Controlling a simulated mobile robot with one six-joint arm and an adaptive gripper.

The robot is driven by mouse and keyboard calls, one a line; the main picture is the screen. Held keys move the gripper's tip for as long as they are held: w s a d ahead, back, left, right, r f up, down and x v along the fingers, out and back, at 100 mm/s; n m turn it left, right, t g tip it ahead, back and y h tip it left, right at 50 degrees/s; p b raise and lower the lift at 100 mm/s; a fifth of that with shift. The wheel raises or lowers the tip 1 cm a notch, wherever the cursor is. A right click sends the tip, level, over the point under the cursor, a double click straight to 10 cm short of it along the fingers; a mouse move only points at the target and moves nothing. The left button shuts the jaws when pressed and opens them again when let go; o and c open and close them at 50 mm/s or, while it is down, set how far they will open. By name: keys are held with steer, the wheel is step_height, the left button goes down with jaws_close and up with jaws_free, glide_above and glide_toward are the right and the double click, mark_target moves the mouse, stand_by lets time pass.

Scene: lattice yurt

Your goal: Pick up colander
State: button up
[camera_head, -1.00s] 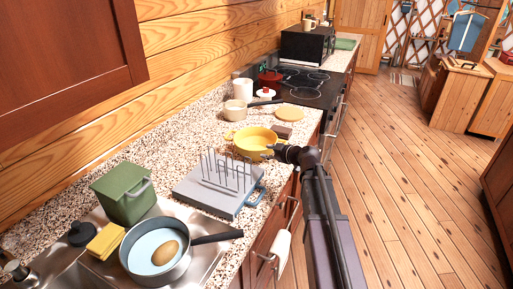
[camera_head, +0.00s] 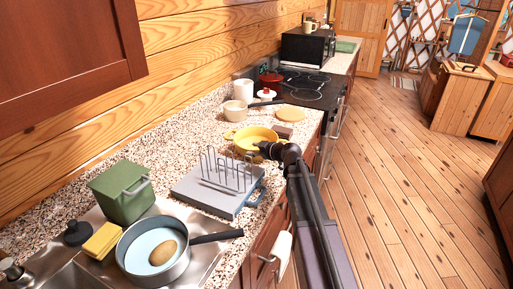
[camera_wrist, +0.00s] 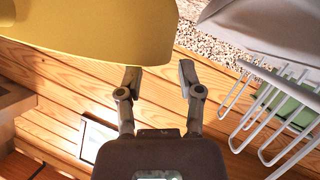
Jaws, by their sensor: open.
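The yellow colander (camera_head: 252,135), a round bowl with a side handle, stands upright on the speckled counter, beyond the grey peg rack. My gripper (camera_head: 262,149) is at its near right side and hides part of its rim. In the wrist view the yellow colander (camera_wrist: 95,28) fills the top left. There my gripper (camera_wrist: 160,76) has its two fingers spread with nothing between them, and the fingertips are close to the colander's edge. I cannot tell whether they touch it.
The grey peg rack (camera_head: 205,195) stands close on the near side. A small brown block (camera_head: 284,131) sits just behind the colander, with a round wooden board (camera_head: 291,113) and a cream saucepan (camera_head: 235,110) farther back. The floor at right is clear.

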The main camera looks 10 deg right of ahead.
steer(key=shift+w, duration=0.1)
steer(key=shift+b+x, duration=0.75)
steer(key=shift+x, duration=1.85)
steer(key=shift+a+r, duration=0.1)
steer(key=shift+r, duration=0.05)
jaws_close()
